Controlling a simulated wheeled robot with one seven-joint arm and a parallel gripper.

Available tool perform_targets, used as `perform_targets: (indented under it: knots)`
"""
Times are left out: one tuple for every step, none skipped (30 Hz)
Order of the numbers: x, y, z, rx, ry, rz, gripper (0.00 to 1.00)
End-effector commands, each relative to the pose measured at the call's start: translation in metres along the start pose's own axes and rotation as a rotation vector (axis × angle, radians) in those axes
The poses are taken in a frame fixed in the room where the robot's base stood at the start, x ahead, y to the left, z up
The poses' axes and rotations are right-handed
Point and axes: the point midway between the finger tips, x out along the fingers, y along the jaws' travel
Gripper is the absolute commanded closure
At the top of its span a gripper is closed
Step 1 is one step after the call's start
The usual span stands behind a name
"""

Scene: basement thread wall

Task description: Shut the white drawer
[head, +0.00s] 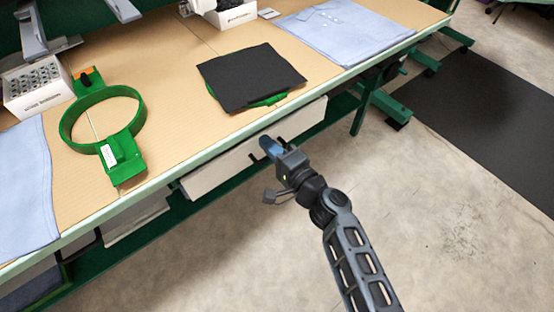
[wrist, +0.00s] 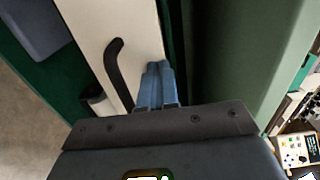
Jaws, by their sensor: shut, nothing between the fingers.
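The white drawer (head: 225,168) hangs under the near edge of the workbench, its long pale front facing the aisle. A black handle shows on its front, partly behind my gripper in the head view; in the wrist view the curved black handle (wrist: 117,66) stands on the white front (wrist: 88,28). My gripper (head: 266,142) is shut and empty, its blue fingers together. In the wrist view the fingertips (wrist: 159,66) are over the drawer front, beside the handle and close to a dark gap along the bench edge. I cannot tell whether they touch the front.
The workbench (head: 180,85) carries a green ring fixture (head: 66,128), a black sheet (head: 250,76) and folded blue cloth (head: 345,32). A green bench leg (head: 360,118) stands right of the drawer. The concrete floor (head: 440,200) is clear, with a dark mat (head: 490,115) at right.

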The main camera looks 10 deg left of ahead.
Motion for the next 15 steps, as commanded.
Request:
perform_targets:
  knots:
    - [0.008, 0.006, 0.001, -0.003, -0.003, -0.003, 1.0]
    - [0.013, 0.006, 0.0, -0.004, -0.003, -0.003, 1.0]
    - [0.018, 0.006, 0.001, -0.003, -0.002, -0.003, 1.0]
    - [0.023, 0.006, 0.001, -0.004, -0.002, -0.003, 1.0]
    - [0.027, 0.005, 0.0, -0.004, -0.003, -0.004, 1.0]
    - [0.033, 0.005, 0.001, -0.003, -0.003, -0.003, 1.0]
    - [0.037, 0.005, 0.001, -0.004, -0.002, -0.003, 1.0]
    - [0.041, 0.004, 0.001, -0.003, -0.002, -0.003, 1.0]
    - [0.045, 0.004, 0.001, -0.003, -0.003, -0.003, 1.0]
    - [0.048, 0.004, 0.001, -0.002, -0.002, -0.002, 1.0]
    - [0.051, 0.003, 0.0, -0.001, -0.001, -0.003, 1.0]
    - [0.054, 0.002, 0.0, -0.002, 0.0, -0.003, 1.0]
    - [0.056, 0.001, 0.0, -0.001, 0.001, -0.003, 1.0]
    - [0.057, 0.001, 0.0, -0.001, 0.001, -0.003, 1.0]
    - [0.058, 0.0, 0.0, -0.001, 0.001, -0.003, 1.0]
